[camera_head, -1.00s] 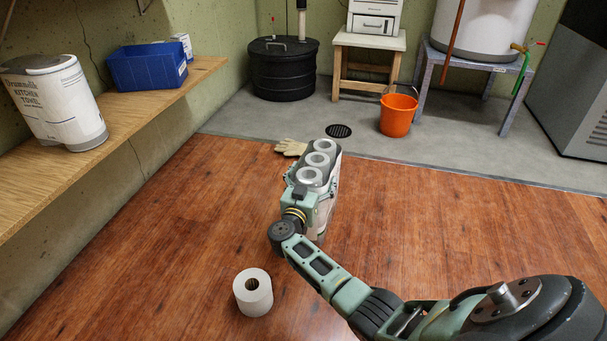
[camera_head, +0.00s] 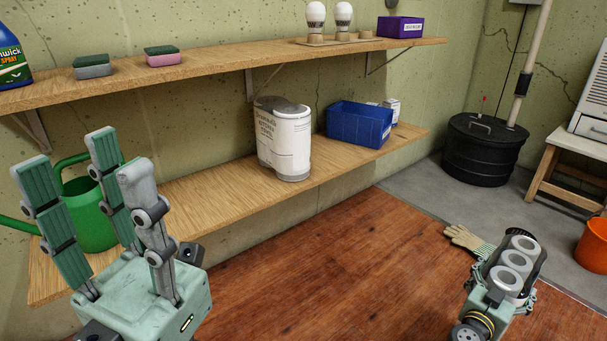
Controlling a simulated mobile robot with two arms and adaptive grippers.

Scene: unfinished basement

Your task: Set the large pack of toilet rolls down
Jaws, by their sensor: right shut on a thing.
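The large pack of toilet rolls (camera_head: 514,262) is at the lower right of the head view, with several grey-white roll ends showing on top. My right gripper (camera_head: 490,297) is shut on its near side; its fingertips are largely hidden. The pack's underside is out of sight, so I cannot tell whether it touches the floor. My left gripper (camera_head: 88,168) is raised at the lower left, fingers spread open and empty, in front of the lower shelf.
The lower wooden shelf (camera_head: 215,195) holds a green watering can (camera_head: 92,215), a kitchen towel pack (camera_head: 284,142) and a blue bin (camera_head: 358,124), with bare room between can and towels. A glove (camera_head: 465,238) lies beside the pack. The wooden floor (camera_head: 340,270) is clear centrally.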

